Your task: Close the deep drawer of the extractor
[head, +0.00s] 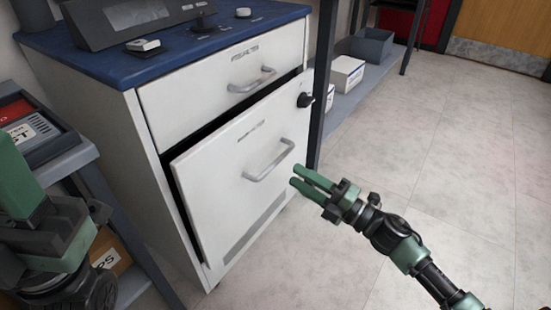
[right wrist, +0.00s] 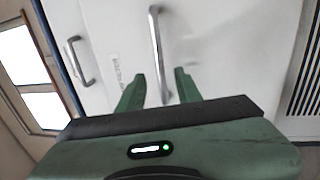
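The extractor (head: 125,105) is a white cabinet with a blue top. Its deep lower drawer (head: 225,190) stands slightly open, with a dark gap along its top and left edges. The drawer has a silver bar handle (head: 268,165). My right gripper (head: 312,180) is just right of and in front of that handle, fingers pointing at the drawer, apart and empty. In the right wrist view the handle (right wrist: 155,50) lies ahead of the two green fingers (right wrist: 158,88), not between them. My left gripper (head: 50,235) is at the lower left; its fingers cannot be made out clearly.
The upper drawer (head: 220,88) is closed or nearly so. A dark post (head: 324,80) stands right beside the cabinet, with a low shelf of boxes (head: 346,74) behind. A grey cart (head: 70,160) stands at the left. The floor (head: 430,150) at the right is clear.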

